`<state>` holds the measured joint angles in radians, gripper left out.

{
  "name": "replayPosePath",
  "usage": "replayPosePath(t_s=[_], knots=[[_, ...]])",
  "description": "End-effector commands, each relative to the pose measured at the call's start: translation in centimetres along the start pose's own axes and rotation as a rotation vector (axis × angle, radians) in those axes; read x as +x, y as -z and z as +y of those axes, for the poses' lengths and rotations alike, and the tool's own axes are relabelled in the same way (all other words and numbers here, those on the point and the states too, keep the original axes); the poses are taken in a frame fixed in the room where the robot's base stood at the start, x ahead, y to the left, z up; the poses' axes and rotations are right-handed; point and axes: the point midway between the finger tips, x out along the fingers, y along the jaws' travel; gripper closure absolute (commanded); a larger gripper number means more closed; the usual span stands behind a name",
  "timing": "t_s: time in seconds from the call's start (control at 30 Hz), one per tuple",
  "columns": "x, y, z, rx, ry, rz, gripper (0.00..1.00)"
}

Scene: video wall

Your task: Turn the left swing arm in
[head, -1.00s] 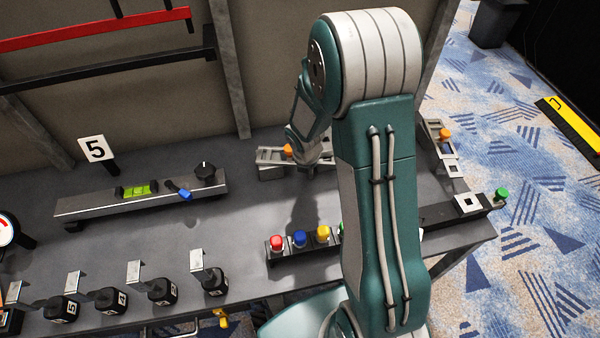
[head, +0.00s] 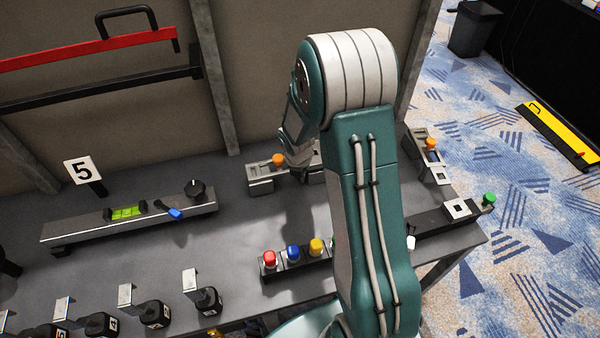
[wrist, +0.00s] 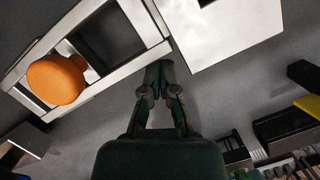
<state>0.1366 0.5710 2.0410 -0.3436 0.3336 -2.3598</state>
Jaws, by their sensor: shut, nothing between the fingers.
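No part in view is plainly marked as the left swing arm. A grey metal frame (head: 262,178) with an orange knob (head: 278,160) stands at the back of the bench. In the wrist view the orange knob (wrist: 55,79) sits at the upper left, on a pale frame (wrist: 120,78) with a dark opening. My gripper (wrist: 160,72) is shut and empty, its tips close to the frame's lower right corner. Contact cannot be told. In the head view my gripper (head: 300,172) is just right of the knob, partly hiding the frame.
A white plate (wrist: 215,35) lies right of my fingertips. A similar unit with an orange knob (head: 431,143) stands at the bench's right end. Red, blue and yellow buttons (head: 293,252) are in front. A beam with a level (head: 125,212) lies left.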

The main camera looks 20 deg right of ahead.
Motion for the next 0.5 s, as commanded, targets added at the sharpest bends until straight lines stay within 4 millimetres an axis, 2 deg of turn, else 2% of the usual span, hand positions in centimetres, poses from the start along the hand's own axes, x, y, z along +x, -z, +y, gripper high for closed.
replayPosePath(t_s=[0.27, 0.5], knots=[[-0.9, -0.5, 0.4, 0.0, -0.01, -0.015, 1.0], [-5.0, -0.4, 0.3, 0.001, -0.008, -0.014, 1.0]])
